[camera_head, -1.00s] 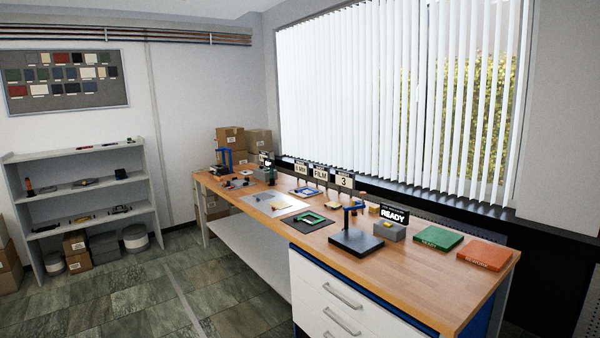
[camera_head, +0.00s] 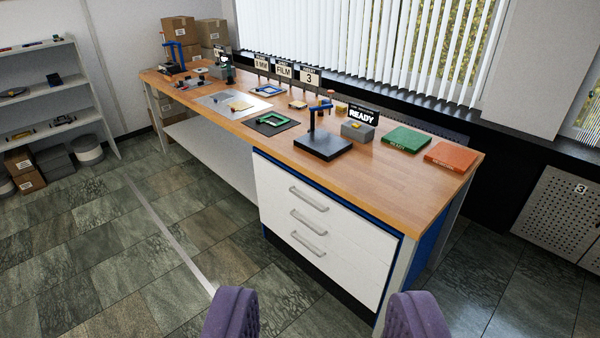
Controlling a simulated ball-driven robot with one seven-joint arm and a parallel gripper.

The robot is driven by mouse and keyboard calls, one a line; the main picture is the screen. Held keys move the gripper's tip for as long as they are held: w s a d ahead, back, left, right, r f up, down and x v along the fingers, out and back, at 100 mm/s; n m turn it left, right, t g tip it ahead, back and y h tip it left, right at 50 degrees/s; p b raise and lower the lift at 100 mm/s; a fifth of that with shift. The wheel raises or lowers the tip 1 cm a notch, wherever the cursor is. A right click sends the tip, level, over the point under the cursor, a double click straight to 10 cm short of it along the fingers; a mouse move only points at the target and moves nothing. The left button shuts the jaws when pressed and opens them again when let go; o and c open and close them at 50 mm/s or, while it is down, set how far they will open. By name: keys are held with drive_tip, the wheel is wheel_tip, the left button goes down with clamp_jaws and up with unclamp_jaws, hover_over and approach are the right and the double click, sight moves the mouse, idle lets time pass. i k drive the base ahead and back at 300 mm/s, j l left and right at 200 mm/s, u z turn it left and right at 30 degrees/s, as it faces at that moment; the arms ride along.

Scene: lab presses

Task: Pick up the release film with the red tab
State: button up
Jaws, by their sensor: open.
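My gripper (camera_head: 325,325) shows at the bottom edge as two purple padded fingers, wide apart with nothing between them. It is well short of the wooden bench (camera_head: 400,180), in front of its drawers. On the bench, a sign reading "FILM" (camera_head: 284,71) stands at the back. Near it are a blue frame (camera_head: 267,90), a pale sheet (camera_head: 228,104) with a small yellowish piece (camera_head: 241,105), and a green frame (camera_head: 271,123) on a dark mat. I cannot make out a release film with a red tab at this distance.
A black press stand (camera_head: 322,146) with a blue arm stands mid-bench, beside a grey box with a "READY" sign (camera_head: 361,116). Green (camera_head: 406,139) and orange (camera_head: 452,155) pads lie to the right. White drawers (camera_head: 320,225) face me. The tiled floor (camera_head: 130,270) is clear at left.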

sight(240, 105)
drive_tip(key=i+j, duration=0.2)
drive_tip(key=i, duration=0.4)
drive_tip(key=i+j, duration=0.2)
drive_tip(key=i, duration=0.4)
drive_tip(key=i+j, duration=0.2)
drive_tip(key=i, duration=0.4)
drive_tip(key=i+j, duration=0.2)
drive_tip(key=i, duration=0.45)
drive_tip(key=i+j, duration=0.2)
drive_tip(key=i, duration=0.4)
drive_tip(key=i+j, duration=0.2)
drive_tip(key=i, duration=0.4)
drive_tip(key=u, duration=0.05)
